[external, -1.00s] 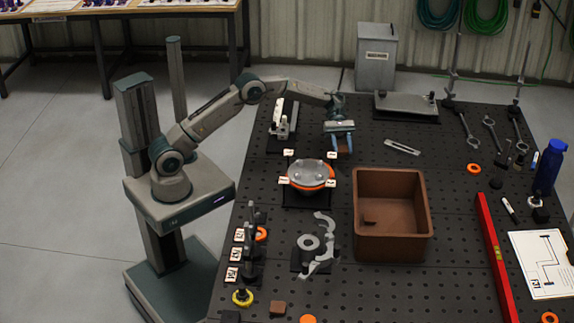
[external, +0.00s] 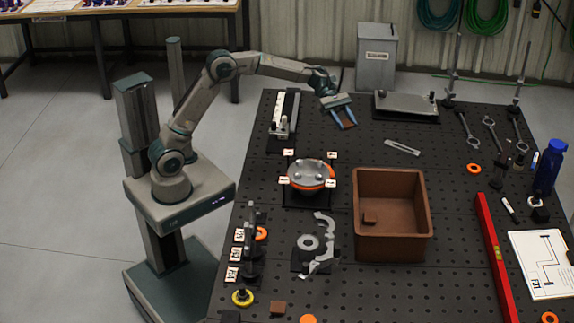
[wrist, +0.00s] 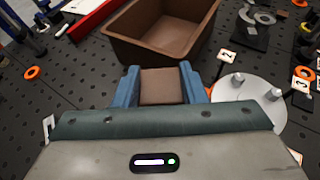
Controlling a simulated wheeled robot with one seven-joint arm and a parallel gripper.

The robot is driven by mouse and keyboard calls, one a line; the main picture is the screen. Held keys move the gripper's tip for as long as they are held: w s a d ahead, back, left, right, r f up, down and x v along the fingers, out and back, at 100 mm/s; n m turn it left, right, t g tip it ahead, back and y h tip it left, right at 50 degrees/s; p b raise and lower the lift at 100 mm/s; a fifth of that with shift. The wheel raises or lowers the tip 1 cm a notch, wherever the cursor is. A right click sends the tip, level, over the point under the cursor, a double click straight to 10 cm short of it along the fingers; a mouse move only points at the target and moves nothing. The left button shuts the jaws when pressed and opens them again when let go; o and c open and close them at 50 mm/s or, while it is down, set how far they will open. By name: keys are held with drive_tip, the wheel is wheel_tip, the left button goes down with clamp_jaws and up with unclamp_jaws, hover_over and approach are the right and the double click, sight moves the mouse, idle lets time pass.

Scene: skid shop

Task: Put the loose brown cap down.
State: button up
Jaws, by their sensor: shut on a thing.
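The brown cap (external: 347,119) is a small square block held between the blue fingers of my gripper (external: 346,124). The gripper is shut on it, above the back of the table. In the wrist view the cap (wrist: 162,86) sits between both fingers of my gripper (wrist: 161,84), its flat brown face showing. Two similar brown blocks are in the external view: one (external: 370,218) inside the brown bin, one (external: 278,308) on the table's front edge area.
The open brown bin (external: 420,247) stands mid-table. Left of it is a round plate fixture (external: 311,173) with numbered tags. A clamp rail (external: 285,117), a grey plate (external: 405,106) and a silver slotted bar (external: 402,147) lie around the gripper. Bare table shows between them.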

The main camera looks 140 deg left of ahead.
drive_tip(key=s+d+r+n+g+y, duration=0.2)
drive_tip(key=d+r+n+g+y, duration=0.1)
drive_tip(key=d+r+n+y, duration=0.95)
drive_tip(key=w+d+m+t+h, duration=0.1)
drive_tip(key=w+d+m+h, duration=0.2)
drive_tip(key=d, duration=0.9)
drive_tip(key=w+d+m+t+h, duration=0.1)
drive_tip(key=w+d+m+h, duration=0.2)
drive_tip(key=d, duration=1)
drive_tip(key=w+d+m+t+h, duration=0.1)
drive_tip(key=w+d+m+h, duration=0.3)
drive_tip(key=d, duration=0.8)
drive_tip(key=shift+w+d+r, duration=0.35)
drive_tip(key=shift+w+r, duration=0.1)
drive_tip(key=shift+w, duration=0.6)
